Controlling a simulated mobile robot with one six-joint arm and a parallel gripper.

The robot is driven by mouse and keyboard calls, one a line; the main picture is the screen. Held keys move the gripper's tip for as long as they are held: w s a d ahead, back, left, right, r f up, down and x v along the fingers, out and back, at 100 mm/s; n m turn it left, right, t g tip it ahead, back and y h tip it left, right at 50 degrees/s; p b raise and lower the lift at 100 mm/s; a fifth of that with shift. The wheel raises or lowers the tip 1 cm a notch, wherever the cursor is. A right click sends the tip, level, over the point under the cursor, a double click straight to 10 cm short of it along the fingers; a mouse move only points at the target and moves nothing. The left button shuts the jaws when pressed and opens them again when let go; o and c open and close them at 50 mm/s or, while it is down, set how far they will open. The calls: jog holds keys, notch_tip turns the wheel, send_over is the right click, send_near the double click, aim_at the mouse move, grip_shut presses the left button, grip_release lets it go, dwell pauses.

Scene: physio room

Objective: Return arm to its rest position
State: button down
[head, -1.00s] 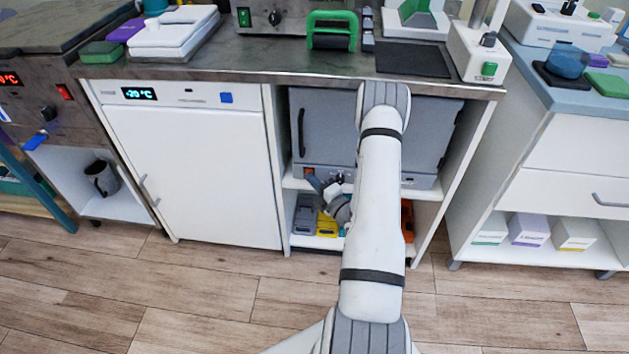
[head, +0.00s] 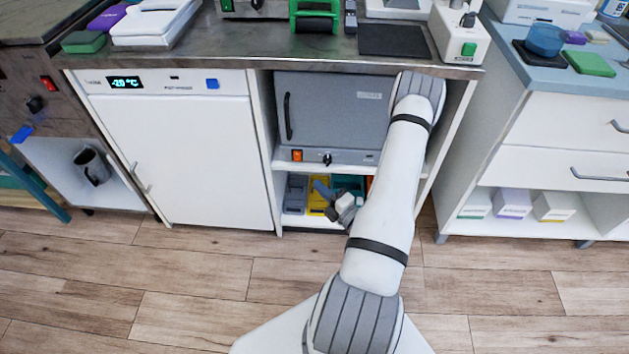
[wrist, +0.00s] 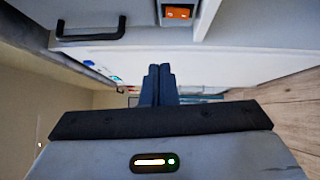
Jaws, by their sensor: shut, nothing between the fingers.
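My gripper (wrist: 158,84) shows in the wrist view with its two dark fingers side by side, shut and empty. In the head view my gripper (head: 328,202) is small and partly hidden behind my forearm, low in front of the open shelf below the grey oven. The arm reaches from the bottom of the picture up to the counter front, then folds back down to the gripper. The grey oven (head: 335,112) has its door shut, and its dark handle (wrist: 90,32) and orange switch (wrist: 177,13) show close by in the wrist view.
A white freezer (head: 180,150) with a lit display stands left of the oven. Yellow, grey and teal bins, such as the yellow one (head: 318,196), sit on the lower shelf. The counter edge (head: 260,62) runs above. A white drawer cabinet (head: 560,150) stands right. Wooden floor (head: 180,265) in front is clear.

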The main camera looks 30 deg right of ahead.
jog(key=shift+s, duration=0.15)
dwell(0.4)
jog(key=a+r+n+g+y+p, duration=0.4)
jog(key=a+r+n+g+y, duration=0.15)
jog(key=a+r+n, duration=0.4)
jog(key=a+r+n+g+y+p, duration=0.3)
jog(key=a+r+n+g+y, duration=0.3)
jog(key=r+n, duration=0.5)
jog(key=s+a+r+n+g+p, duration=0.4)
jog(key=s+a+r+n+g, duration=0.2)
jog(key=r+n, duration=0.3)
jog(key=s+r+n+g+h+p, duration=0.4)
jog(key=s+r+n+h+p, duration=0.15)
jog(key=r+n+h, duration=0.35)
jog(key=d+r+n+t+h+p, duration=0.2)
jog(key=r+n, duration=0.4)
jog(key=s+d+r+n+t+h+p, duration=0.1)
jog(key=r+n+t+h+p, duration=0.2)
jog(key=r+n, duration=0.3)
jog(key=shift+s+d+n+h, duration=0.25)
jog(key=shift+d+n+h, duration=0.1)
jog(key=shift+d, duration=0.05)
jog(key=shift+t, duration=0.25)
